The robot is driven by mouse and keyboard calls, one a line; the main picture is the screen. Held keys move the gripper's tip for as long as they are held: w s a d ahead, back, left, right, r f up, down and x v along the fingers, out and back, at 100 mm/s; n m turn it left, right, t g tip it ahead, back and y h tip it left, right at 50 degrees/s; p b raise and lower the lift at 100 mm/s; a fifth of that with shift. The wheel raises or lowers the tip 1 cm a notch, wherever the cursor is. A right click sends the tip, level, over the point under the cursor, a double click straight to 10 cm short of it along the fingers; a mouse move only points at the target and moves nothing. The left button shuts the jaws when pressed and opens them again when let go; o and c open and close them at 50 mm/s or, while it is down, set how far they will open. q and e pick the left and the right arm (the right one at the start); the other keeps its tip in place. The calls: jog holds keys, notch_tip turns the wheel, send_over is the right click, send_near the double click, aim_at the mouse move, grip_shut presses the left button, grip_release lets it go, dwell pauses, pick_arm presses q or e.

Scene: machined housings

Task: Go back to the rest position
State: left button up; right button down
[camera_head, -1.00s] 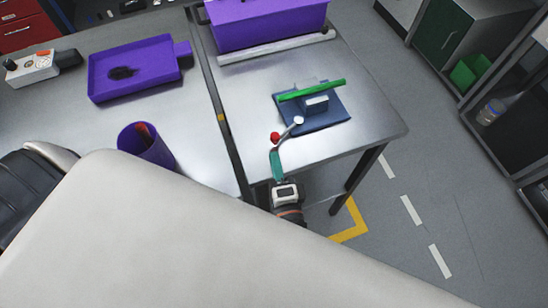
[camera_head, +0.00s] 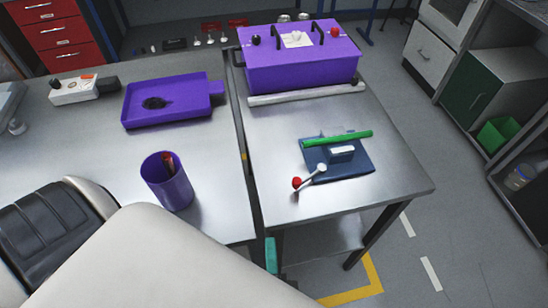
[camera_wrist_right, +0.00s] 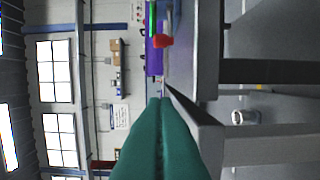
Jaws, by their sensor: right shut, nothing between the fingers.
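My right gripper (camera_head: 271,254) shows only as a teal sliver below the table's front edge, in the gap beside the right table. The rest of it is hidden behind a large pale part of my own body. In the right wrist view its two teal fingers (camera_wrist_right: 160,108) are pressed together with nothing between them. My left gripper is not in view. The blue fixture (camera_head: 352,170) with a green bar (camera_head: 345,138) and a red-knobbed lever (camera_head: 310,176) stands on the right table (camera_head: 385,112), apart from the right gripper. The red knob (camera_wrist_right: 162,41) also shows in the wrist view.
A purple box (camera_head: 300,72) with black handles stands at the back of the right table, behind a pale bar (camera_head: 305,94). The left table holds a purple tray (camera_head: 185,105) and a purple cup (camera_head: 168,188). Table edges and a leg (camera_head: 375,240) are close to the right gripper.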

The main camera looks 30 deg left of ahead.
dwell(0.3)
jog(key=s+d+f+n+g+h, duration=0.1)
jog(key=d+f+n+g, duration=0.2)
jog(key=f, duration=0.7)
jog(key=d+f+n+g+h, duration=0.15)
jog(key=d+f, duration=0.25)
jog(key=f, duration=0.5)
jog(key=s+d+f+n+g+h, duration=0.15)
jog(key=d+f+n, duration=0.25)
jog(key=f, duration=0.6)
jog(key=s+d+f+n+g+h, duration=0.1)
jog(key=s+d+f+g+h, duration=0.1)
jog(key=s+d+f, duration=0.2)
jog(key=s+d+f+n+g+h, duration=0.2)
jog(key=s+d+f, duration=0.3)
jog(key=d, duration=0.8)
jog(key=s+d+f+n+g+h, duration=0.1)
jog(key=s+d+f+g+h, duration=0.1)
jog(key=s+d+f, duration=0.3)
jog(key=d+f+g, duration=0.1)
jog(key=d+f, duration=0.3)
jog(key=shift+f+h, duration=0.25)
jog(key=shift+h, duration=0.15)
jog(key=shift+s+d+n, duration=0.1)
jog(key=shift+n, duration=0.15)
